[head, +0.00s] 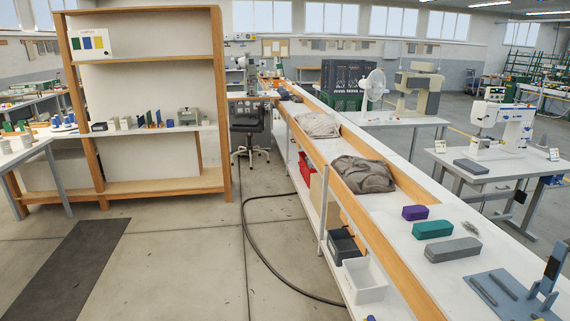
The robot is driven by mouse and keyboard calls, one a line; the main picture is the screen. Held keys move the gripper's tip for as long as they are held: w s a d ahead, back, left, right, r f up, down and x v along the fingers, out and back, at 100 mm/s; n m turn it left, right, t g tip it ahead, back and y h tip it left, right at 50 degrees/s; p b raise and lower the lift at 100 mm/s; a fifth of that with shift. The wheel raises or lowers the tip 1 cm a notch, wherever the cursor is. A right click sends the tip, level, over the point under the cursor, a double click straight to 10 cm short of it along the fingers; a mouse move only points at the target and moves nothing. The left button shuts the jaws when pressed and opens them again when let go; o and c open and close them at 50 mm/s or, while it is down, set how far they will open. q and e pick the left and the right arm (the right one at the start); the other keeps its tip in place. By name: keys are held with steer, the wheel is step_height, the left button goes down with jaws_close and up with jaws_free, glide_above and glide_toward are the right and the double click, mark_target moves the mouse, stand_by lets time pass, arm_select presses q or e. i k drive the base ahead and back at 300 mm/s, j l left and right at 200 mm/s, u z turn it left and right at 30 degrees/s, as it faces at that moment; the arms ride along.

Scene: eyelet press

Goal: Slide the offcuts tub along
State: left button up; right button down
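A white open-topped tub (364,283) sits on the low shelf under the long bench, near the bottom middle of the head view. A dark grey open bin (344,246) sits just behind it on the same shelf. No label is readable, so I cannot tell which one is the offcuts tub. The tub's inside looks empty from here. Neither of my grippers is in view.
The long bench (391,200) carries purple (415,213), teal (433,230) and grey (453,250) blocks, folded cloth (362,175) and a blue-grey press (510,297). A black hose (252,240) lies across the floor. A dark mat (70,270) lies left; floor between is mostly clear.

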mark_target(341, 247)
steer(key=i+j+z, duration=0.15)
steer(key=i+j, duration=0.15)
steer(key=i, duration=0.3)
steer(key=i+j+z, duration=0.15)
steer(key=i+j, duration=0.2)
steer(key=i, duration=0.25)
steer(key=i+j+z, duration=0.15)
steer(key=i+j, duration=0.3)
steer(key=i, duration=0.15)
